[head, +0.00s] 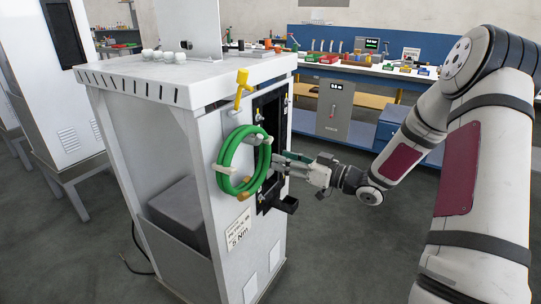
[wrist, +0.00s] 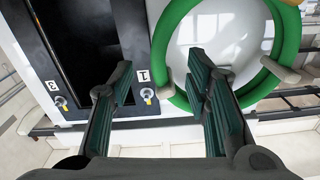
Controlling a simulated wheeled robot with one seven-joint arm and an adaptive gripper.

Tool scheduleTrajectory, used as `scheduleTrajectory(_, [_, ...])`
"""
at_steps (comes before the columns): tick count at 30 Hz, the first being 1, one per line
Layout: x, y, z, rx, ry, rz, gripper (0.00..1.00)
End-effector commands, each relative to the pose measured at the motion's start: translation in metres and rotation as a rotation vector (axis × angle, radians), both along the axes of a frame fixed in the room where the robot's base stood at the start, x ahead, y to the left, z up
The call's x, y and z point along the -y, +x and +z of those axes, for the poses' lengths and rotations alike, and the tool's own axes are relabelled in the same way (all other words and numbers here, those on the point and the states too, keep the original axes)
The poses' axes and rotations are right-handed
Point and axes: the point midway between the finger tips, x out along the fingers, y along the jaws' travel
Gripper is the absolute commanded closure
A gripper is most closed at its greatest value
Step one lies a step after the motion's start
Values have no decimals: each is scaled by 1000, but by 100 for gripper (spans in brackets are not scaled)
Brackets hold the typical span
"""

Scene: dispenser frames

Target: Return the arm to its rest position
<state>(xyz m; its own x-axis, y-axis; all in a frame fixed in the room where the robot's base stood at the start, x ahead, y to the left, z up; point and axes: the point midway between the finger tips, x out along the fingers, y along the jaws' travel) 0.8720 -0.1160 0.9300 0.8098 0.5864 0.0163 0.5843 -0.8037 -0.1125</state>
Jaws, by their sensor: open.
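My gripper (head: 290,167) is at the end of my outstretched arm, close in front of the dispenser frame's (head: 210,125) side panel. In the wrist view my gripper (wrist: 165,85) has its two green-padded fingers apart with nothing between them. A green hose coil (head: 222,165) hangs on pegs on the panel, just left of the gripper in the head view. In the wrist view the coil (wrist: 167,42) lies beyond the right finger. Whether the fingers touch anything is not clear.
A black panel (wrist: 60,45) has small fittings labelled 1 and 3. A yellow handle (head: 242,88) sits above the coil. A blue workbench (head: 400,70) with parts stands behind. Grey floor (head: 345,250) is clear at front.

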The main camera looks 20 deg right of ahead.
Motion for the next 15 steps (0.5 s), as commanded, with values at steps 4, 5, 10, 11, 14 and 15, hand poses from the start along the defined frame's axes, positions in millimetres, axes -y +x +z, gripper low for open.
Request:
scheduleTrajectory(4, [14,-19,0,-1,1,-3,56])
scheduleTrajectory(5, [16,-21,0,0,0,-2,56])
scheduleTrajectory(10, [21,-30,0,-1,1,0,56])
scheduleTrajectory(11, [22,-30,0,0,1,0,56])
scheduleTrajectory(14, [22,-31,0,-1,-1,0,56])
scheduleTrajectory(15, [21,-30,0,-4,-7,-2,56])
